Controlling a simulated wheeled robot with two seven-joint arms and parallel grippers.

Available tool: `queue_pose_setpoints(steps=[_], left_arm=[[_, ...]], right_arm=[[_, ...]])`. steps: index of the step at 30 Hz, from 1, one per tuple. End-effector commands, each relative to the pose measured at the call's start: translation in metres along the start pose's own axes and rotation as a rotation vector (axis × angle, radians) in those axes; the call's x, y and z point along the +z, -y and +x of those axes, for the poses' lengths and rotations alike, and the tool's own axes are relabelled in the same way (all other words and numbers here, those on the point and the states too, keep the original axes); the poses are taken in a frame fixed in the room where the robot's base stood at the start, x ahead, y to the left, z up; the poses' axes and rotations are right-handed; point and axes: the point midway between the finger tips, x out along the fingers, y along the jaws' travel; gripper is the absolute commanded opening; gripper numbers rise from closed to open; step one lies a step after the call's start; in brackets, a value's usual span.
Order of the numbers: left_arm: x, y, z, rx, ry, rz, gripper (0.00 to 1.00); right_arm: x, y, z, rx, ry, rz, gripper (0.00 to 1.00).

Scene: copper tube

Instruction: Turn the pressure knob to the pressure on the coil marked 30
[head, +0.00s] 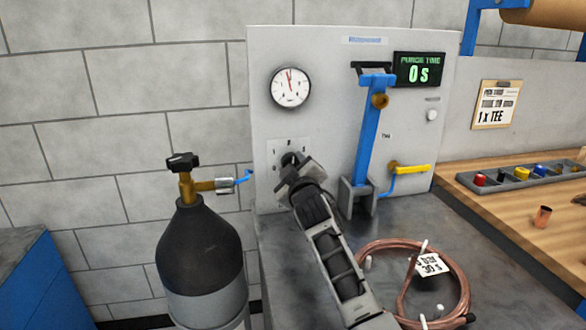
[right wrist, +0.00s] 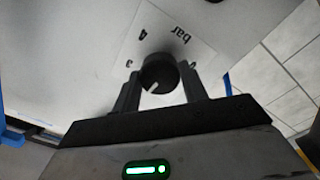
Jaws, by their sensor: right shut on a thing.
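The black pressure knob (head: 289,159) sits on a white scale plate low on the grey panel. In the right wrist view the knob (right wrist: 160,73) stands between both fingers, with a white mark toward the lower left in that picture. The plate shows "bar" and a 4; other marks are partly hidden. My right gripper (head: 291,167) is shut on the knob, also in the right wrist view (right wrist: 160,92). The copper coil (head: 462,282) lies on the grey bench with a white tag (head: 430,264) reading "30 s" below a blurred line. My left gripper is not in view.
A round gauge (head: 291,87) has its needle near the top. The display (head: 419,70) reads "PURGE TIME 0 s". A blue stand (head: 369,130) and yellow-handled valve (head: 410,169) are right of my arm. A dark gas cylinder (head: 200,250) stands left.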

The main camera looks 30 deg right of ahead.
Motion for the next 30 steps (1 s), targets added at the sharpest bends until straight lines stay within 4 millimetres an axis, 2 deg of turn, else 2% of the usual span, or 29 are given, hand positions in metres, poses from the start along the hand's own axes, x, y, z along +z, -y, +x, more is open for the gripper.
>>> queue_pose_setpoints(steps=[18, 30], left_arm=[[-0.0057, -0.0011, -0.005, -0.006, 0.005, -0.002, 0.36], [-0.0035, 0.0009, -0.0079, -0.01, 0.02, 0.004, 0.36]], right_arm=[[-0.001, 0.0, -0.0001, 0.002, 0.021, 0.581, 0.2], [-0.0006, 0.0001, -0.0001, 0.004, 0.031, 0.849, 0.2]])
